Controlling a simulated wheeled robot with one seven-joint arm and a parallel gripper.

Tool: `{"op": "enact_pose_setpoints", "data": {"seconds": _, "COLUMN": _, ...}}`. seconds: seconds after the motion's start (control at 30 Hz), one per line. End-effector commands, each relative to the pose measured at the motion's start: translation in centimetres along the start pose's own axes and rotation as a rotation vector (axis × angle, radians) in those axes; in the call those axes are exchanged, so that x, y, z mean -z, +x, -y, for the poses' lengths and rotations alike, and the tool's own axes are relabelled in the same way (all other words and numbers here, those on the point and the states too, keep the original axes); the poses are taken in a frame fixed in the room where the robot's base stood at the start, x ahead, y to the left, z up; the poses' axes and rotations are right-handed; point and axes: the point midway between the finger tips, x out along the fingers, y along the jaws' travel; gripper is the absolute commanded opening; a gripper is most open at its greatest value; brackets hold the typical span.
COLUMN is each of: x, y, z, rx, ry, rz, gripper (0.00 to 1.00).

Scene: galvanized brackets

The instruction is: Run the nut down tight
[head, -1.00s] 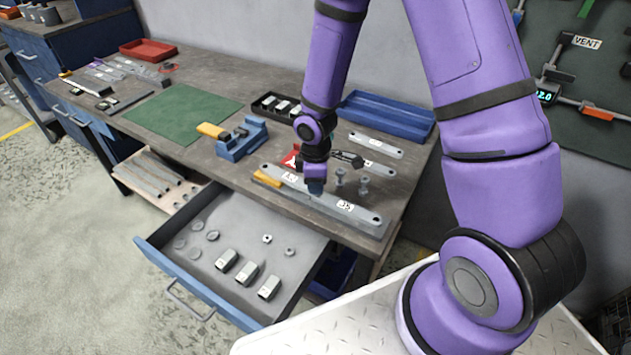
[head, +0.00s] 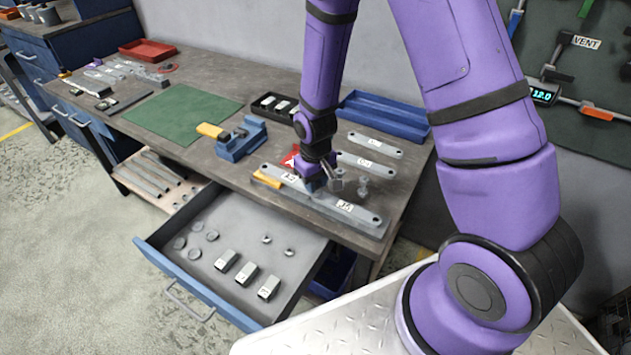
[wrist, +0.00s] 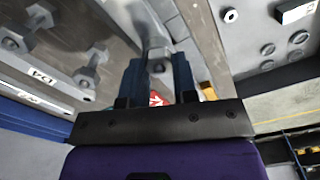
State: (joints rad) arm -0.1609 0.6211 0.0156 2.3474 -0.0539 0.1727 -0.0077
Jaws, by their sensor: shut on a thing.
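My gripper (head: 313,184) is low over the long grey galvanized bracket (head: 352,210) at the bench's front edge. In the wrist view my gripper (wrist: 158,72) has its two blue fingers closed on a small grey metal piece, which looks like the nut (wrist: 157,66). A grey shank shows just beyond it; the fingers hide whether the nut is threaded on it or seated. Two upright bolts (head: 337,182) and (head: 363,187) stand just right of the gripper. They also show at left in the wrist view (wrist: 92,65).
The open drawer (head: 225,225) holds two small nuts, several round pieces and blocks. A blue vise-like fixture (head: 240,138) stands left of the bracket, a blue tray (head: 385,112) behind. The green mat (head: 183,115) is clear.

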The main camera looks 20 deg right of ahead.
Motion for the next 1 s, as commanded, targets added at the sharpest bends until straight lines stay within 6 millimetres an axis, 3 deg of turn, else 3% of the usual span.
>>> {"op": "enact_pose_setpoints", "data": {"seconds": 0.23, "x": -0.07, "y": 0.06, "z": 0.2, "rx": 0.001, "ry": 0.321, "rz": 0.002, "gripper": 0.0}}
{"op": "enact_pose_setpoints", "data": {"seconds": 0.47, "x": -0.09, "y": 0.07, "z": 0.24, "rx": 0.002, "ry": 0.358, "rz": 0.003, "gripper": 0.0}}
{"op": "enact_pose_setpoints", "data": {"seconds": 0.5, "x": -0.09, "y": 0.07, "z": 0.24, "rx": 0.002, "ry": 0.358, "rz": 0.003, "gripper": 0.31}}
{"op": "enact_pose_setpoints", "data": {"seconds": 0.6, "x": -0.08, "y": 0.07, "z": 0.2, "rx": 0.001, "ry": 0.357, "rz": 0.003, "gripper": 0.54}}
{"op": "enact_pose_setpoints", "data": {"seconds": 1.0, "x": 0.02, "y": -0.48, "z": 0.09, "rx": 0.001, "ry": 0.356, "rz": -0.001, "gripper": 0.57}}
